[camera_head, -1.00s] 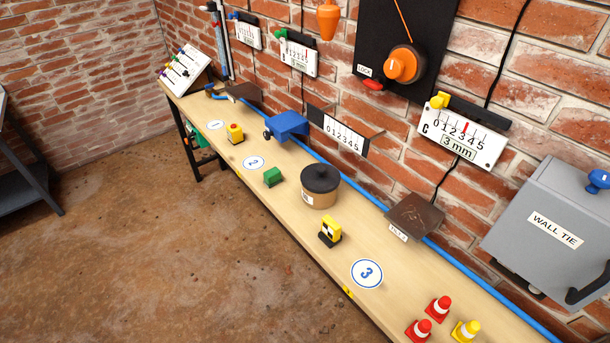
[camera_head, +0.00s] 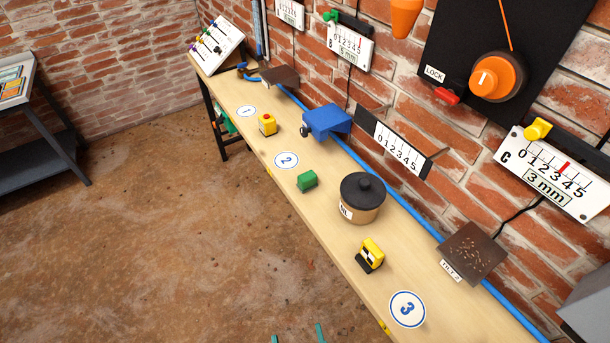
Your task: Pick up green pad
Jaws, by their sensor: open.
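A small green block (camera_head: 307,181), the only green pad-like thing on the bench top, sits on the wooden bench (camera_head: 335,221). It is right of the round "2" marker (camera_head: 286,160) and left of a tan pot with a black lid (camera_head: 366,211). My gripper (camera_head: 298,337) shows only as two teal fingertips at the bottom edge. They are apart with nothing seen between them, over the floor side of the bench and well short of the green block. The rest of my gripper is out of frame.
A yellow-and-black block (camera_head: 369,255) and the round "3" marker (camera_head: 407,309) are nearer on the bench. The brick wall and a blue pipe line the bench's rear.

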